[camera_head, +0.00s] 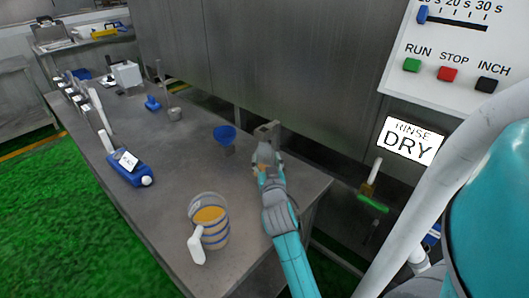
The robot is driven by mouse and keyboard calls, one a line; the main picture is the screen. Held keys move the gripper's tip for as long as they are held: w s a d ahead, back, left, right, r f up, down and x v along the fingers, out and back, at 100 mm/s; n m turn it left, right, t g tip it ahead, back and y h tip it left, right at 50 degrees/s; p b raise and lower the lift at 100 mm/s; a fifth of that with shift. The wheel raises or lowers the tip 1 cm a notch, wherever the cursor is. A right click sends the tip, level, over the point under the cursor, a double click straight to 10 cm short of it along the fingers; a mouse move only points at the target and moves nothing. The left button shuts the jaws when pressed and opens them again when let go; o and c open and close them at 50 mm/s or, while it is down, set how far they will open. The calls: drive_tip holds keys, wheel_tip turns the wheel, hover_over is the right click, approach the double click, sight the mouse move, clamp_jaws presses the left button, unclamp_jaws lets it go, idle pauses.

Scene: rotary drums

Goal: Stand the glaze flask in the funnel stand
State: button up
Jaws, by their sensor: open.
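A blue funnel (225,133) sits on a small grey base (229,149) on the steel table, and looks like the funnel stand. My gripper (266,150) is over the table's right part, just right of the funnel and apart from it. It is open. A grey block-like piece (267,130) shows just beyond its fingers; I cannot tell what it is or whether they touch. I cannot clearly identify the glaze flask. A blue container with a white label and white cap (128,168) lies at the table's left edge and may be it.
A grey cup with a rod (175,113) and a small blue item (152,103) stand farther back. A steel cabinet wall (290,60) borders the right side. The table's middle (175,160) is clear.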

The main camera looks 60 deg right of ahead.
drive_tip(key=v, duration=0.6)
drive_tip(key=shift+s, duration=0.1)
idle(0.6)
